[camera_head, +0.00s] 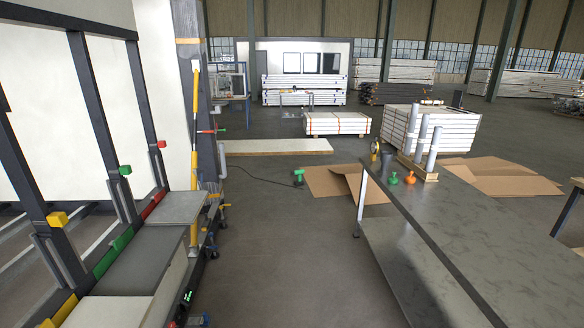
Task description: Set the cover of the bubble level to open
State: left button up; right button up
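I cannot pick out the bubble level or its cover for certain. A tall thin yellow bar (195,135) stands upright against the container frame (190,75) at left; I cannot tell whether it is the level. A small dark item with bright green marks (187,297) sits low at the frame's edge, too small to identify. Neither of my grippers shows in the head view.
The frame's left side has posts, grey steps (140,255) and coloured blocks. A long grey table (450,215) at right carries grey tubes, a green and an orange item. A green tool (298,177) lies by cardboard (345,183).

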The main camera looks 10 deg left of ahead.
aim_at(206, 224)
jog(key=i, duration=0.85)
jog(key=i+u, duration=0.6)
jog(key=i, duration=0.2)
jog(key=i+u, duration=0.4)
jog(key=i+l+u, duration=0.25)
jog(key=u, duration=0.15)
jog(key=i, duration=0.15)
